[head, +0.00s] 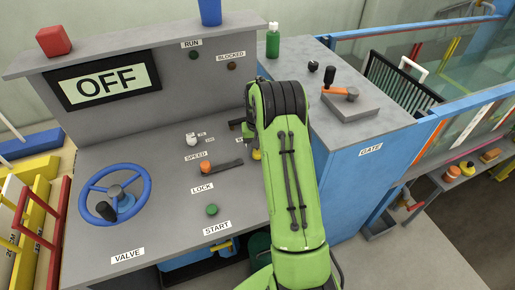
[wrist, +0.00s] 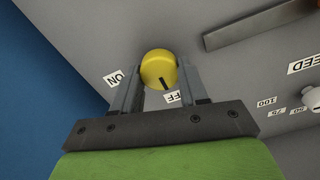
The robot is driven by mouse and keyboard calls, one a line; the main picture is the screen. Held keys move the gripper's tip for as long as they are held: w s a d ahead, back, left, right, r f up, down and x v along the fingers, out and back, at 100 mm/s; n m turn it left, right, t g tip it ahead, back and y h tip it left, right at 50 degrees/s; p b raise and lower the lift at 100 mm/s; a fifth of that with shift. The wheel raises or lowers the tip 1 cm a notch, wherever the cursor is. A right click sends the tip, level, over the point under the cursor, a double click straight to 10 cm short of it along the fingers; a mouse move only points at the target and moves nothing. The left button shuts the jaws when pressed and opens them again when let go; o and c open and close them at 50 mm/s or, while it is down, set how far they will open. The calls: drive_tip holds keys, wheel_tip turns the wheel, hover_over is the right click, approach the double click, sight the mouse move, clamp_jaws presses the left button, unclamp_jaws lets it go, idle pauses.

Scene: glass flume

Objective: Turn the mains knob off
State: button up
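The mains knob is a round yellow knob (wrist: 158,67) on the grey panel, seen in the wrist view between small ON and OFF labels. Its short dark mark points towards the OFF label, whose first letter is covered. My gripper (wrist: 160,74) has a grey finger on each side of the knob, and both fingers appear to touch it. In the head view only a bit of yellow (head: 257,155) shows beside my green arm, which hides most of the knob. The display (head: 109,82) above the panel reads OFF.
A lever with an orange hub (head: 206,167) lies just left of the gripper. A white speed knob (head: 191,139), a green start button (head: 212,210) and a blue valve wheel (head: 115,195) are farther left. A blue-sided cabinet (head: 345,150) rises close on the right.

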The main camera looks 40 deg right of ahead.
sight(257, 150)
drive_tip(key=o, duration=0.5)
drive_tip(key=shift+c, duration=0.2)
wheel_tip(257, 150, up, 16)
drive_tip(key=p, duration=0.2)
drive_tip(key=shift+f, duration=0.1)
